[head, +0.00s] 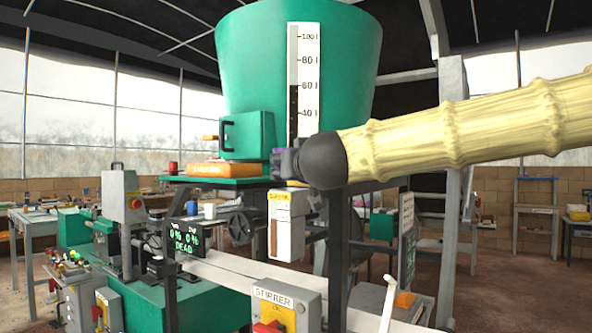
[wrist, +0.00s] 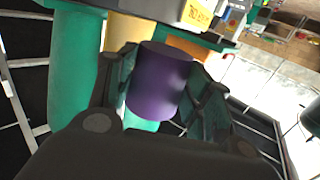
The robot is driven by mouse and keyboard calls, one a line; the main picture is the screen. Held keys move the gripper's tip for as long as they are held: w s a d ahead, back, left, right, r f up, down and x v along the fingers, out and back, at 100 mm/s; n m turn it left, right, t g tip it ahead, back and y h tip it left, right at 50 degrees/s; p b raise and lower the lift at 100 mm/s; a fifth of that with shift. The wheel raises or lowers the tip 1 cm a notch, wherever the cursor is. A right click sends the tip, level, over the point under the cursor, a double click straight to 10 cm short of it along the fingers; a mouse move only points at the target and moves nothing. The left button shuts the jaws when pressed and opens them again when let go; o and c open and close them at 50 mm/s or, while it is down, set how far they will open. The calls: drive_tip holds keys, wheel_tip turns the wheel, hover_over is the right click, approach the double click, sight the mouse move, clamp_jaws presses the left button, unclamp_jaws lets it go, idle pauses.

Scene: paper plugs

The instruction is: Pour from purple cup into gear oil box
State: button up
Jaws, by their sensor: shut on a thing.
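My gripper (wrist: 160,95) is shut on the purple cup (wrist: 162,82), with one finger on each side of it in the wrist view. In the head view my gripper (head: 284,164) is beside the lower part of the big green tank, and only a small purple patch of the cup (head: 277,152) shows. The cup's opening and contents do not show clearly, and I cannot tell its tilt. A cream box (head: 286,222) with a yellow label and a level window hangs just below my gripper. Its label is too small to read surely; it may be the gear oil box.
The green tank (head: 250,60) with a white level scale (head: 304,75) stands close behind. An orange block (head: 222,170) lies on a green shelf left of my gripper. A handwheel (head: 241,228), a dark display (head: 187,238) and a stirrer switch box (head: 286,312) are lower down.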

drive_tip(key=shift+f+b, duration=0.4)
drive_tip(key=shift+f, duration=0.15)
drive_tip(key=shift+d+r+p, duration=0.1)
drive_tip(key=shift+r+p, duration=0.3)
drive_tip(key=shift+p, duration=0.3)
drive_tip(key=shift+s+r+g+p, duration=0.1)
drive_tip(key=shift+g+p, duration=0.2)
drive_tip(key=shift+p, duration=0.9)
drive_tip(key=shift+r+m+g+p, duration=0.1)
drive_tip(key=shift+m+g+p, duration=0.2)
drive_tip(key=shift+p, duration=0.35)
drive_tip(key=shift+s+r+p, duration=0.1)
drive_tip(key=shift+r+p, duration=0.1)
drive_tip(key=shift+p, duration=0.7)
drive_tip(key=shift+f+b, duration=0.3)
drive_tip(key=shift+f, duration=0.05)
drive_tip(key=shift+r+g, duration=0.1)
drive_tip(key=shift+g, duration=0.3)
